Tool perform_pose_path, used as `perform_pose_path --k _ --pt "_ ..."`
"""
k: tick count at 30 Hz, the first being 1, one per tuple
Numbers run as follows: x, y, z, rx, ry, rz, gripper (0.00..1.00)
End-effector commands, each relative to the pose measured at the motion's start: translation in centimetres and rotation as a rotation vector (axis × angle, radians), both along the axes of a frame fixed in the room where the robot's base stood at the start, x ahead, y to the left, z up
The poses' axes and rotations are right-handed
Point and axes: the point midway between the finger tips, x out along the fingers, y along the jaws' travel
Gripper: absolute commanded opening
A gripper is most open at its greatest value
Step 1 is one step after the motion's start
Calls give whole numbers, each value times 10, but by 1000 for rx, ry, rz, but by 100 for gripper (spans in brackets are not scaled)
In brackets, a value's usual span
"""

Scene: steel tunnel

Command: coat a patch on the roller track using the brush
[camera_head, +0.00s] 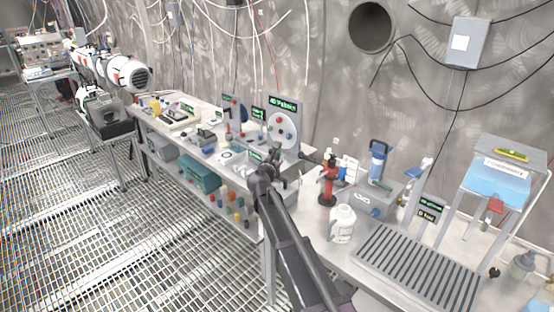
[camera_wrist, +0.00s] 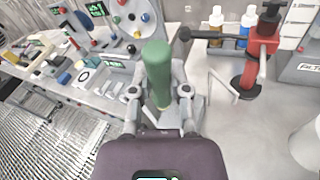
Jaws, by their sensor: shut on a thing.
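My gripper (camera_wrist: 160,96) is shut on a green cylindrical handle (camera_wrist: 157,66), which stands up between the fingers in the wrist view. I take it for the brush; its bristle end is hidden. In the head view my gripper (camera_head: 266,172) is over the middle of the long bench, in front of the panel with a round dial. The roller track (camera_head: 418,268), a flat grey frame with dark parallel bars, lies at the bench's right end, well to the right of my gripper. I cannot make out a coated patch on it.
A red stand (camera_head: 328,182) with a dark arm, a white jug (camera_head: 342,224) and a blue filter unit (camera_head: 379,160) stand between my gripper and the track. Small items crowd the bench's left half.

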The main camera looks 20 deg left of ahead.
Motion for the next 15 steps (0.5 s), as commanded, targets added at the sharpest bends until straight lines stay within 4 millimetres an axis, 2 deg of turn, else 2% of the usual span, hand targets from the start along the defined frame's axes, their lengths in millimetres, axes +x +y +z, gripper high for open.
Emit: perform_pose_path --k 8,15 --pt "-1 0 -1 0 0 -1 0" --pt "-1 1 -13 1 0 -1 0"
